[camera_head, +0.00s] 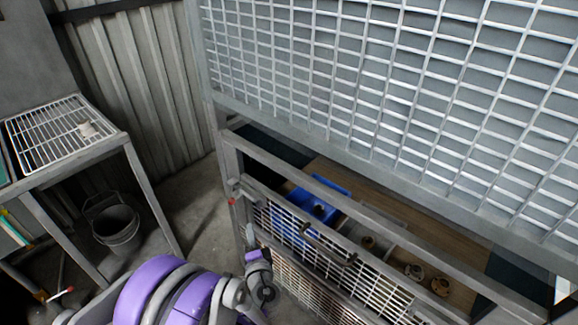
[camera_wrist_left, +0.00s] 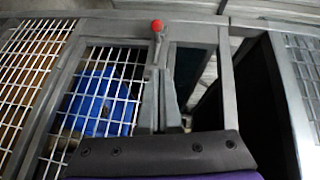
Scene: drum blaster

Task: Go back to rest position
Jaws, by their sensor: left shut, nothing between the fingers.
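My purple left arm comes in from the bottom left of the head view. Its dark grey gripper (camera_head: 260,282) is low in front of the cage's mesh door (camera_head: 330,255), beside the corner post, and small in this view. It is shut and holds nothing. In the left wrist view, a dark plate with bolts and a purple edge of my arm fills the bottom. A red knob (camera_wrist_left: 157,25) on the cage frame is ahead of it, with the mesh door (camera_wrist_left: 100,95) to the left. My right gripper is in neither view.
A blue object (camera_head: 318,205) and several round parts (camera_head: 428,280) are inside the cage. A mesh panel (camera_head: 400,80) rises above it. At left, a metal table (camera_head: 135,165) bears a white rack (camera_head: 55,130), with a bucket (camera_head: 116,228) beneath. Bare floor (camera_head: 195,195) lies between table and cage.

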